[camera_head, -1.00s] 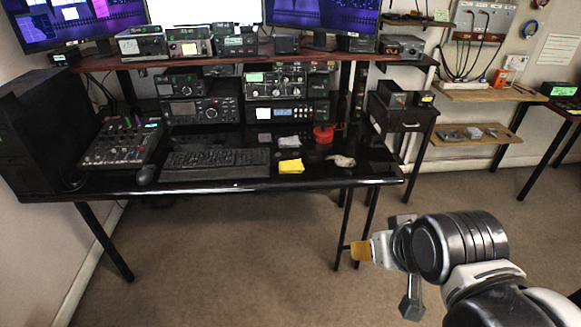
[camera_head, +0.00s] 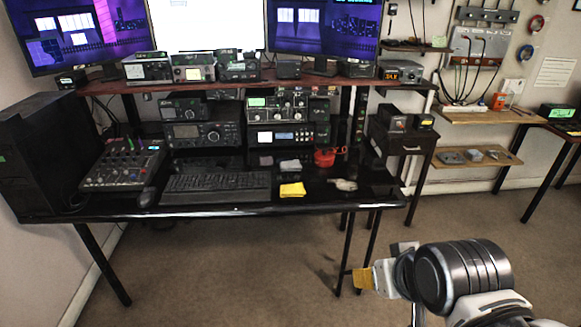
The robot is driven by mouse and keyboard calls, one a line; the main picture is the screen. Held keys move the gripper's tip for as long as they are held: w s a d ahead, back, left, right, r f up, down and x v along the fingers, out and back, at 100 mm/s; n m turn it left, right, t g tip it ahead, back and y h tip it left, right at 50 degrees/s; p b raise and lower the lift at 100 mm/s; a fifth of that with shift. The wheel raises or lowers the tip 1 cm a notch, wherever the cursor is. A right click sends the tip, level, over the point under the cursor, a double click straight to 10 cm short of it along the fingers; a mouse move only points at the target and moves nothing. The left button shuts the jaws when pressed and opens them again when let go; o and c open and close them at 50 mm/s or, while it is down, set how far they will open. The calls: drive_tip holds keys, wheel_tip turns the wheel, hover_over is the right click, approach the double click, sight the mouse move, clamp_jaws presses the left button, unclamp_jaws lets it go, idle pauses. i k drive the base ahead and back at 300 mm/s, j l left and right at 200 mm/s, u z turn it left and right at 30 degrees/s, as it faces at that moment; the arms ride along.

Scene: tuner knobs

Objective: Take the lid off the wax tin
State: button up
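I cannot pick out the wax tin or its lid for certain; the small things on the desk are too small to tell. A small red object (camera_head: 325,158) stands near the right end of the black desk (camera_head: 110,205). A grey item (camera_head: 290,164) lies left of it, a yellow pad or cloth (camera_head: 292,190) in front, and a pale crumpled item (camera_head: 344,184) at the front right. My gripper (camera_head: 362,279) shows at lower right with a yellow-orange tip, in front of and well apart from the desk. Nothing shows in it; its opening is hidden from this side.
A keyboard (camera_head: 217,186), mouse (camera_head: 147,197) and mixer (camera_head: 122,165) take up the desk's left and middle. Radios (camera_head: 203,134) stand behind, under a shelf with monitors. A small cabinet (camera_head: 408,142) and wall shelf (camera_head: 478,158) stand right. The carpet (camera_head: 230,270) before the desk is clear.

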sight(324, 154)
drive_tip(key=i+z, duration=0.2)
drive_tip(key=i, duration=0.35)
drive_tip(key=i+j+z, duration=0.1)
drive_tip(key=i+z, duration=0.15)
drive_tip(key=i, duration=0.3)
drive_tip(key=i+j+z, duration=0.2)
drive_tip(key=i, duration=0.3)
drive_tip(key=i+j+z, duration=0.2)
drive_tip(key=i, duration=0.3)
